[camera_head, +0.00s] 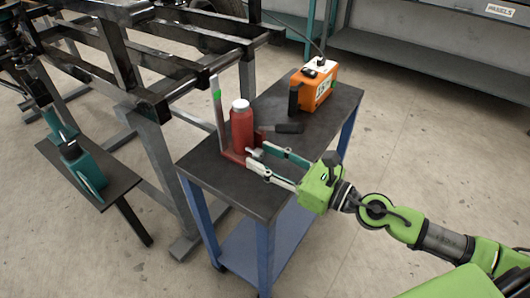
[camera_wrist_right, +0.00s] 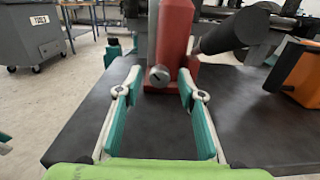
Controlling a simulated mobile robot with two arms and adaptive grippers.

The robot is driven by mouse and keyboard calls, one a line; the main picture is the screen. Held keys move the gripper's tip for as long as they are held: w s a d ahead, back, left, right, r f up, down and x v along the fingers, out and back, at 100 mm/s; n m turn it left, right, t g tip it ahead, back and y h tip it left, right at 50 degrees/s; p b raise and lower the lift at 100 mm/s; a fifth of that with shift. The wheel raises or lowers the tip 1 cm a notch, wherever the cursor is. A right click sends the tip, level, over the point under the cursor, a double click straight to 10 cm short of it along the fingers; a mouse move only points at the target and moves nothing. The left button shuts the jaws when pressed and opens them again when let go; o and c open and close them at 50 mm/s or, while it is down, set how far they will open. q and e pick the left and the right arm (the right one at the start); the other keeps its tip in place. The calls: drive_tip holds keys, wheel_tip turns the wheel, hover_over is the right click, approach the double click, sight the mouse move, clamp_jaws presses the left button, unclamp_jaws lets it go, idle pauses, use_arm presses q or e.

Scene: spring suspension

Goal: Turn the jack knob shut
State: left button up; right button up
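The red jack (camera_head: 242,130) stands upright on the dark top of a blue-legged cart, with a pale cap and a flat red base. Its small round metal knob (camera_wrist_right: 159,76) has a slot and faces me low on the jack in the wrist view. In the head view the knob (camera_head: 254,152) is small, close to the fingertips. My right gripper (camera_head: 257,156) is open. In the wrist view its tips (camera_wrist_right: 160,80) are to either side of the knob, with gaps visible; I cannot tell the exact depth.
An orange box (camera_head: 318,86) stands at the back of the cart top (camera_head: 345,98). A dark bar (camera_head: 289,128) is beside the jack. A black metal frame (camera_head: 150,105) stands close on the left. The front of the cart top is clear.

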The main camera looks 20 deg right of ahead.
use_arm(q)
drive_tip(key=shift+s, duration=0.3)
use_arm(e)
drive_tip(key=shift+w+a, duration=0.1)
clamp_jaws()
use_arm(q)
drive_tip(key=shift+r, duration=0.1)
use_arm(e)
drive_tip(key=m+p, duration=0.1)
drive_tip(key=m, duration=0.2)
drive_tip(key=m+p, duration=0.2)
drive_tip(key=m, duration=0.3)
use_arm(q)
drive_tip(key=s+x, duration=0.1)
drive_tip(key=x, duration=0.9)
drive_tip(key=shift+s+f+g+p, duration=0.25)
drive_tip(key=shift+s+g+p, duration=0.05)
drive_tip(key=shift+s+g, duration=0.1)
use_arm(e)
drive_tip(key=shift+m, duration=0.6)
